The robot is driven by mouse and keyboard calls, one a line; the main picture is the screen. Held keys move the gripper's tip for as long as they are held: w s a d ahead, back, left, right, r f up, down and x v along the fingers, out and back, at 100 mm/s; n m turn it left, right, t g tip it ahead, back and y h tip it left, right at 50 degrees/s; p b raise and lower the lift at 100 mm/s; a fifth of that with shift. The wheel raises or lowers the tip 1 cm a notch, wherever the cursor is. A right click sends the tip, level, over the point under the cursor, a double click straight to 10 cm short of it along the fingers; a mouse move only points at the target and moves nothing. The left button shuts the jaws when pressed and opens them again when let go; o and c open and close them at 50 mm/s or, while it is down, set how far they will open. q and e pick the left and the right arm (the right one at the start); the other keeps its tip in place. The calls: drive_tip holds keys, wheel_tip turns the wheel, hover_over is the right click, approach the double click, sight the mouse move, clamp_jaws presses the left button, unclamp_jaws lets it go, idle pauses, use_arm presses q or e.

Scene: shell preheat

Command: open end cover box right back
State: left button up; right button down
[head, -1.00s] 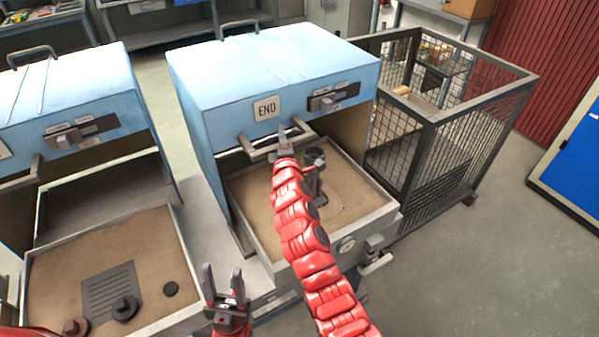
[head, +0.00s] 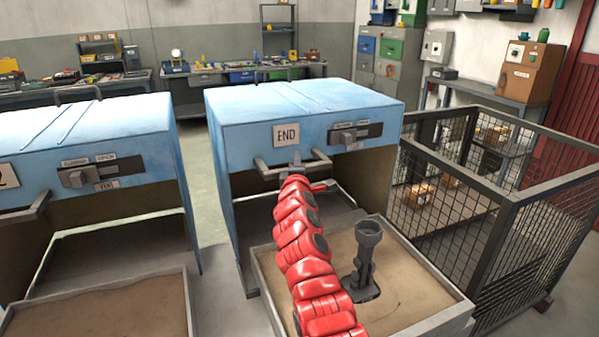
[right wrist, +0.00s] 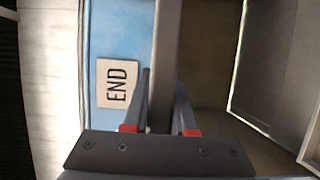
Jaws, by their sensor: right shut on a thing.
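The blue end cover box (head: 310,103) with the END plate (head: 286,135) stands raised above the back of a sand-filled tray (head: 420,290). Its grey handle bar (head: 268,170) runs along the lower front edge. My right gripper (head: 296,167) is shut on this bar, with the red arm reaching over the tray. In the right wrist view, the fingers (right wrist: 163,88) sit on either side of the bar (right wrist: 166,40), beside the END plate (right wrist: 117,84). The space under the cover is open at the front. My left gripper is out of view.
A dark upright fitting (head: 366,258) stands in the sand, right of my arm. A second blue cover box (head: 85,135) with its own tray (head: 95,315) is at left. A wire mesh cage (head: 500,225) stands close at right. Workbenches line the back.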

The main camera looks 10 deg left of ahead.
drive_tip(key=shift+a, duration=0.1)
drive_tip(key=c, duration=0.7)
unclamp_jaws()
drive_tip(key=shift+s, duration=0.1)
drive_tip(key=p+v, duration=0.2)
drive_tip(key=v, duration=1.5)
drive_tip(key=shift+s+f, duration=0.1)
drive_tip(key=shift+s, duration=0.05)
